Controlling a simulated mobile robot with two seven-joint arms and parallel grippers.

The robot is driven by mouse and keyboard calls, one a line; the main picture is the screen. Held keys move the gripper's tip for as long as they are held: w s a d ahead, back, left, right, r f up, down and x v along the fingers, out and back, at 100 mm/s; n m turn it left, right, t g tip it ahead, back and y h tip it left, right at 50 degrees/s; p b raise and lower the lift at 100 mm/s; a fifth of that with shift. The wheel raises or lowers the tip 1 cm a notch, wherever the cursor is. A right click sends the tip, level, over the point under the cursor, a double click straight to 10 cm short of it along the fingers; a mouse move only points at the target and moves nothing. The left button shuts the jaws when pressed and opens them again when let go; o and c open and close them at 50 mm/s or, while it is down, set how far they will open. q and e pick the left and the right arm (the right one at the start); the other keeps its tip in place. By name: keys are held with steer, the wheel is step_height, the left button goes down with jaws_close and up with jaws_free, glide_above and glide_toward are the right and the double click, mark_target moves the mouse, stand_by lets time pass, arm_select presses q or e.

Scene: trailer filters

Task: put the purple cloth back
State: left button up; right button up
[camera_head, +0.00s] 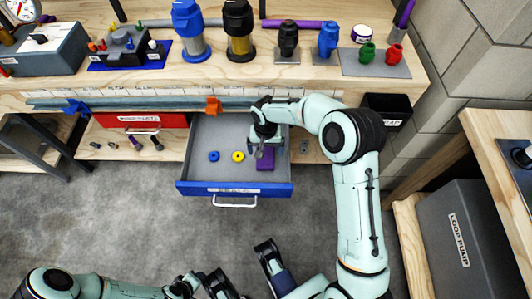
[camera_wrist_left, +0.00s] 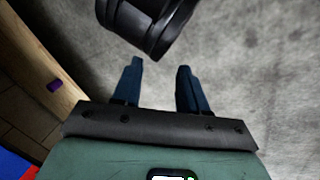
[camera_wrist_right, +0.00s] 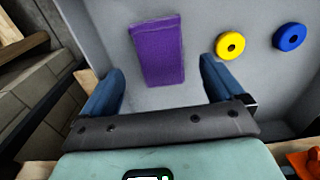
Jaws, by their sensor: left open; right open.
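The purple cloth (camera_head: 265,161) lies flat and folded inside the open blue-fronted drawer (camera_head: 230,188), at its right side. It also shows in the right wrist view (camera_wrist_right: 158,52), on the grey drawer bottom. My right gripper (camera_head: 259,152) reaches down into the drawer just beside the cloth. In the right wrist view its fingers (camera_wrist_right: 158,82) are open, apart and empty, with the cloth beyond and between them. My left gripper (camera_wrist_left: 157,72) is open and empty over the grey floor, with a black arm part of mine close in front of it.
A yellow ring (camera_head: 238,156) and a blue ring (camera_head: 214,156) lie in the drawer left of the cloth. A red drawer (camera_head: 140,119) sits to the left. The workbench (camera_head: 330,75) above holds several filter housings. A black scrap bin (camera_head: 388,108) hangs at right.

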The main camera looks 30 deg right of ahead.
mark_target(265, 157)
arm_select(q)
steer(key=shift+s+d+r+g+h+p, duration=0.15)
steer(key=shift+s+d+r+p, duration=0.25)
steer(key=shift+s, duration=0.2)
steer(key=shift+s+d+r+g+h+p, duration=0.15)
steer(key=shift+s+d+r+p, duration=0.1)
steer(key=shift+s+r, duration=0.3)
arm_select(e)
step_height(265, 157, up, 7)
steer(key=shift+r, duration=0.15)
arm_select(q)
steer(key=shift+a, duration=0.1)
